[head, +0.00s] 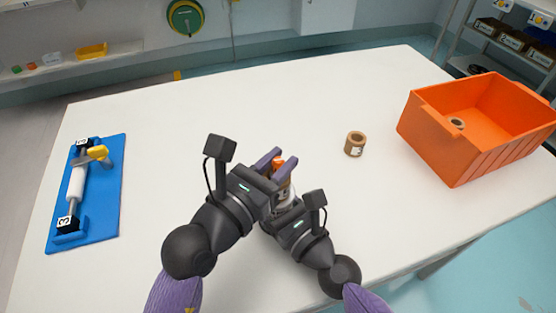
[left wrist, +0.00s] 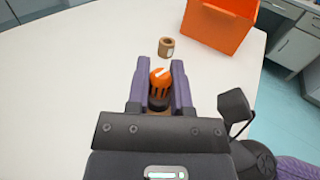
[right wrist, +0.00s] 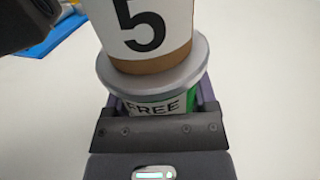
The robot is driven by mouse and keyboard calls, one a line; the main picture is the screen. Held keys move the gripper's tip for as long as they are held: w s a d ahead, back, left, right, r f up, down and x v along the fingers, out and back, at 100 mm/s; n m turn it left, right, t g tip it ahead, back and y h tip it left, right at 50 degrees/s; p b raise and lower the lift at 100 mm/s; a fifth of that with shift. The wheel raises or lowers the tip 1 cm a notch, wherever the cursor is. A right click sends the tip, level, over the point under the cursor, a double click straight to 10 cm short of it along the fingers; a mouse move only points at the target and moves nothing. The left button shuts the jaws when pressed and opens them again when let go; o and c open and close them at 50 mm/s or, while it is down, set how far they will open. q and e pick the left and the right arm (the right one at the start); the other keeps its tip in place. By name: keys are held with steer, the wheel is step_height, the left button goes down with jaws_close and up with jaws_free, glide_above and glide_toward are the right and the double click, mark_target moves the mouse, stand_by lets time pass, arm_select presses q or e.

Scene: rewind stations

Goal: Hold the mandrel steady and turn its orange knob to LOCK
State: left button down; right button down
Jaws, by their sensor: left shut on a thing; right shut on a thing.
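The mandrel stands upright on the table, largely hidden by my grippers in the head view. Its orange knob (head: 278,164) is on top. My left gripper (left wrist: 161,75) is shut on the knob (left wrist: 160,78), one purple finger on each side; a white mark shows on the knob. In the right wrist view, the mandrel (right wrist: 148,32) carries a white band with a black 5 above a grey flange (right wrist: 155,80). Below the flange a label reads FREE, with green beside it. My right gripper (right wrist: 160,103) is shut on the mandrel at this lower part.
A brown cardboard roll (head: 355,144) stands to the right of the mandrel. Farther right is an orange crate (head: 450,155) with a roll inside. A blue board (head: 108,195) with a white roller and yellow handle lies at the left. The table between is clear.

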arm_select(q)
steer(key=shift+a+n+t+y, duration=0.1)
steer(key=shift+n+t+y, duration=0.2)
steer(key=shift+n+y, duration=0.15)
steer(key=c, duration=0.5)
jaws_free()
steer(key=v, duration=0.7)
steer(key=shift+s, duration=0.15)
steer(key=shift+a, duration=0.1)
